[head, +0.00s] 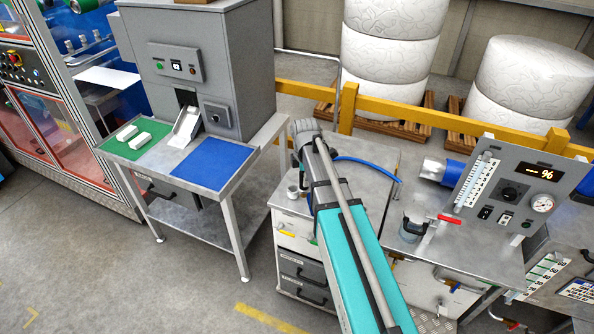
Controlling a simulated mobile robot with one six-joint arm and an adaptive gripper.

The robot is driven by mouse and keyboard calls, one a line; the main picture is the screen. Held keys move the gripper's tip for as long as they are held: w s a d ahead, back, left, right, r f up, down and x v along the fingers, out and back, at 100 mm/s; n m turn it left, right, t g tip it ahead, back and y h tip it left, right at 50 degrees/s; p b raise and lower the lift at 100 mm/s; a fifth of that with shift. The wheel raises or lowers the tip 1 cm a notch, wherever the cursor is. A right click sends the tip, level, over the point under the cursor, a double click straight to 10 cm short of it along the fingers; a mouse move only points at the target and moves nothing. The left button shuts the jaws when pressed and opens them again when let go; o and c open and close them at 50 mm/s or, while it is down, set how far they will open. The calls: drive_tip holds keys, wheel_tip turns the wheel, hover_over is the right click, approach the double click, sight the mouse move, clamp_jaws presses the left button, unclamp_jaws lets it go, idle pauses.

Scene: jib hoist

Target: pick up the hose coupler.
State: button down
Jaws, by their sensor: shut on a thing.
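My teal arm reaches from the bottom of the head view to the grey bench in the middle. My gripper (304,136) is at its far end, over the left part of the bench. Its fingertips are mostly hidden by my own wrist and arm. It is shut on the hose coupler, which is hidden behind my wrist. A blue hose (367,164) comes out from behind my wrist and curves right over the bench. I cannot tell whether the coupler is clear of the bench top.
A small grey cylindrical part (292,193) sits at the bench's left edge. A panel with gauges (515,190) and a red-handled valve (446,218) stand to the right. A table with a blue mat (208,162) is at left. A yellow rail (400,112) runs behind.

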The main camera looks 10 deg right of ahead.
sight(304, 196)
drive_tip(key=shift+s+r, duration=0.2)
drive_tip(key=shift+s, duration=0.3)
idle(0.3)
drive_tip(key=shift+f, duration=0.15)
wheel_tip(304, 196, down, 8)
drive_tip(key=b, duration=0.8)
drive_tip(key=shift+a, duration=0.15)
